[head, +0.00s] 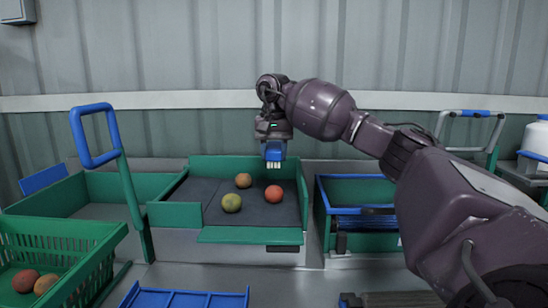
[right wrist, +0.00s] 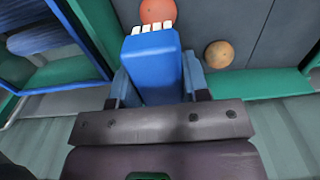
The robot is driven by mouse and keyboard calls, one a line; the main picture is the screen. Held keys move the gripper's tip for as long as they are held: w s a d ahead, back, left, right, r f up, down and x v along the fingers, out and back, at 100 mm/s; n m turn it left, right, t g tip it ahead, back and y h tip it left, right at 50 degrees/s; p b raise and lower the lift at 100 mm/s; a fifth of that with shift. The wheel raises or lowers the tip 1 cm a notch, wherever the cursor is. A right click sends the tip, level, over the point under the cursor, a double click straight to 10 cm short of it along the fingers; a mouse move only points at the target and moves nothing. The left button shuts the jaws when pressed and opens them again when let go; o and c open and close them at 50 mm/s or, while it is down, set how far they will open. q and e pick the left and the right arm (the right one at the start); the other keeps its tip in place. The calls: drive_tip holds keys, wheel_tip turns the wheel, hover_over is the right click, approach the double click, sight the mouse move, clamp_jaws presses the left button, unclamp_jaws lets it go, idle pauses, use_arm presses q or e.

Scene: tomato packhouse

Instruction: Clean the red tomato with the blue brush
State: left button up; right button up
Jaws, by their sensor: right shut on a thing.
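The red tomato (head: 274,194) lies on the dark mat (head: 262,214) inside the green-sided tray, at the right of the tomatoes there. It also shows in the right wrist view (right wrist: 157,10), just beyond the bristles. My right gripper (head: 272,142) is shut on the blue brush (head: 274,151). The brush hangs with its white bristles down, above the back part of the tray. In the right wrist view the brush (right wrist: 152,62) sits between both fingers. The gap between bristles and tomato is hard to judge there; in the head view they are apart. My left gripper is not in view.
A yellow-green tomato (head: 231,203) and an orange-yellow tomato (head: 243,180) lie on the same mat. A green crate (head: 95,232) with tomatoes stands at the left, near a blue-handled post (head: 124,168). A blue-rimmed green bin (head: 345,211) stands right of the tray.

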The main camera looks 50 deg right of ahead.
sight(274, 189)
drive_tip(key=shift+s+a+f, duration=0.2)
drive_tip(key=shift+f, duration=0.35)
drive_tip(key=shift+s+a+f, duration=0.15)
drive_tip(key=shift+f, duration=0.35)
drive_tip(key=shift+s+a+f+p, duration=0.2)
drive_tip(key=shift+a+f, duration=0.1)
drive_tip(key=shift+f, duration=0.5)
drive_tip(key=shift+s+a+f+p, duration=0.1)
drive_tip(key=shift+s+a+f, duration=0.15)
drive_tip(key=shift+f, duration=0.5)
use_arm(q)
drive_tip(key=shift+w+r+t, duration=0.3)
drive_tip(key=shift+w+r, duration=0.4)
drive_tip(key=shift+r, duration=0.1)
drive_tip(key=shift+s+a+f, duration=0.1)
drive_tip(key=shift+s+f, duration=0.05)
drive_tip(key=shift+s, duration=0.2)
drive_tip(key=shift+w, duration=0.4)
use_arm(e)
drive_tip(key=shift+f, duration=0.3)
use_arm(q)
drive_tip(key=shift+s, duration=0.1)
use_arm(e)
drive_tip(key=shift+f, duration=0.15)
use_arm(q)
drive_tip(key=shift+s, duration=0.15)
